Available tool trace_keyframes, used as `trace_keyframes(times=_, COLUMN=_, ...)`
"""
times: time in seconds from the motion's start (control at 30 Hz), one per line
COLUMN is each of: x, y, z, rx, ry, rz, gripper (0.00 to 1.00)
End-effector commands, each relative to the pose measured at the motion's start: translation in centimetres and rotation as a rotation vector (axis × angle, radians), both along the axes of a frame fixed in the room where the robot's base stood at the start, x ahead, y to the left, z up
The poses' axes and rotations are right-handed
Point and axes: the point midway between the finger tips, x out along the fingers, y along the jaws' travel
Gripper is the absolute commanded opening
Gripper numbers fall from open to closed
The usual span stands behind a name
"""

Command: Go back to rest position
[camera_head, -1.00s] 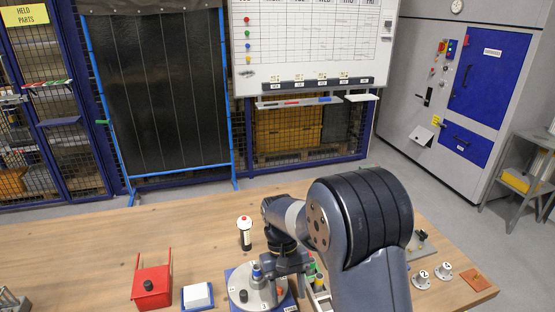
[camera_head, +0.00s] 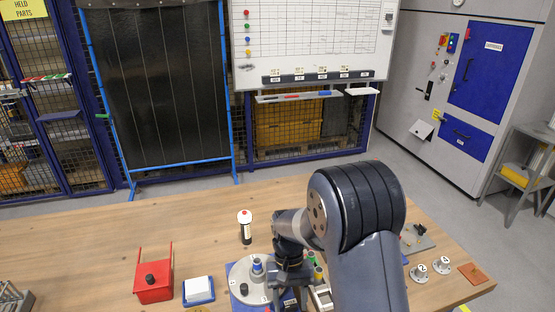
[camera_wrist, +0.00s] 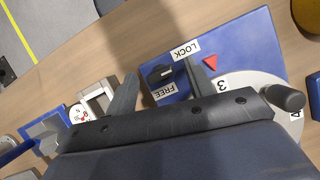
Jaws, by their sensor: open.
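The rotary jig has a round grey disc (camera_head: 240,273) on a blue base. The disc carries a small grey-blue peg and a dark knob (camera_wrist: 288,97). In the wrist view, the blue base plate (camera_wrist: 245,45) shows LOCK and FREE labels, a red triangle and a small dark lever (camera_wrist: 160,72). My gripper (camera_wrist: 162,75) is open, its two fingers apart. The lever appears between them in the picture; I cannot tell whether they touch it. In the head view, my gripper (camera_head: 290,287) is at the disc's right side and hides part of the jig.
A red holder (camera_head: 153,283) and a blue tray with a white block (camera_head: 198,290) stand left of the jig. A white bottle-like item (camera_head: 245,228) stands behind it. Numbered grey pieces (camera_head: 420,273) and a brown plate (camera_head: 477,273) lie to the right. The table's left rear is clear.

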Motion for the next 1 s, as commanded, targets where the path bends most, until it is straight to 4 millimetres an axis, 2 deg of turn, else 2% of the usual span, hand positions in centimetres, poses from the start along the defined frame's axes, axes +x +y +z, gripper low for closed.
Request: trace_keyframes(times=1.0, x=-0.53, y=-0.68, z=0.07, rx=-0.001, ry=0.002, rz=-1.361, gripper=0.51)
